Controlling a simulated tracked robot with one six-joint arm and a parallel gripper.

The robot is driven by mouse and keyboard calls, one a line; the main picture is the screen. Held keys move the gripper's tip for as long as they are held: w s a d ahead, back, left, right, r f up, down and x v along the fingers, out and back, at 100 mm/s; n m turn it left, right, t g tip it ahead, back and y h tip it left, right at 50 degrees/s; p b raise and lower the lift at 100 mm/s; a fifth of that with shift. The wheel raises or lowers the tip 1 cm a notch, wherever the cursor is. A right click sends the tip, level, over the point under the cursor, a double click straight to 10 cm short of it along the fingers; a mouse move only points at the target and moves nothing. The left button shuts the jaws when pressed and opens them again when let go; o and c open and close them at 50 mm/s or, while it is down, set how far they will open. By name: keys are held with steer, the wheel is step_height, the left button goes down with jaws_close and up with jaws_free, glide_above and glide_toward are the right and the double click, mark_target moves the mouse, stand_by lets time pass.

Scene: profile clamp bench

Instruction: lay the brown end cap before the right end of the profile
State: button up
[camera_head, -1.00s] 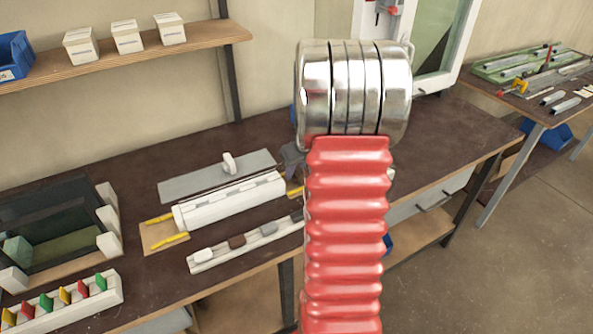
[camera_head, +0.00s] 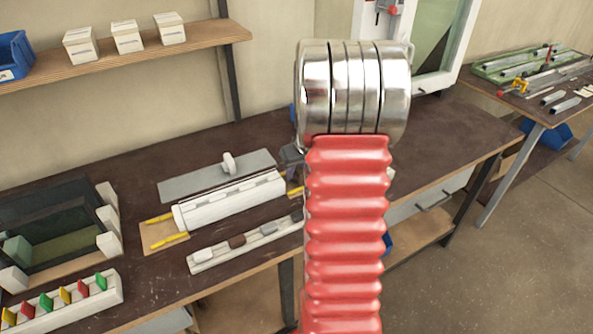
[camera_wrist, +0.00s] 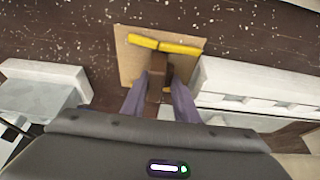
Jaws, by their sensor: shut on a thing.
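My gripper (camera_wrist: 159,98) is shut on a small brown piece, the brown end cap (camera_wrist: 158,74), in the wrist view. In the head view my arm hides the gripper and most of the board at the profile's right end. I cannot tell whether the cap touches the board.
A white rack (camera_head: 215,261) in front of the profile holds several caps, with a dark brown spot (camera_head: 237,241) among them. A grey plate (camera_head: 200,180) lies behind. A pale block (camera_wrist: 45,72) stands left in the wrist view. The bench's right part is clear.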

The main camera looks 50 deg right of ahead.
steer(key=o, duration=1.1)
steer(key=shift+r, duration=4.05)
